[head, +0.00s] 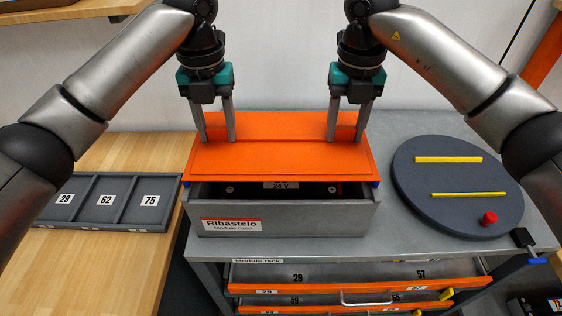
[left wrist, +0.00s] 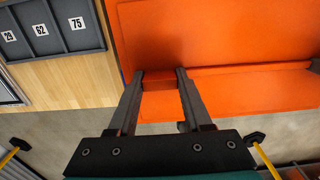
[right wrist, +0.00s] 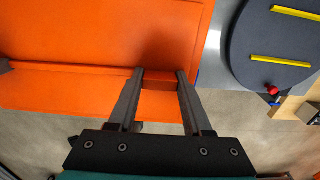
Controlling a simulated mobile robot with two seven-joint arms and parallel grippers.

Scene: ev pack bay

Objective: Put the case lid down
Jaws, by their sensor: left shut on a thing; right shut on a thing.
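The orange case lid (head: 280,160) is above the grey case (head: 285,217) labelled Ribastelo. A dark gap shows between the lid's front edge and the case's front wall. My left gripper (head: 219,138) is shut on the lid near its left end; the lid also shows in the left wrist view (left wrist: 230,45). My right gripper (head: 346,138) is shut on the lid near its right end, and the lid shows in the right wrist view (right wrist: 100,40). The inside of the case is mostly hidden under the lid. Whether the lid touches the rear rim cannot be told.
A round dark turntable (head: 450,210) with yellow strips and a red knob (head: 489,218) is right of the case. A grey compartment tray (head: 110,215) lies on the wooden table at left. A module rack with orange-edged drawers (head: 355,288) is below the case.

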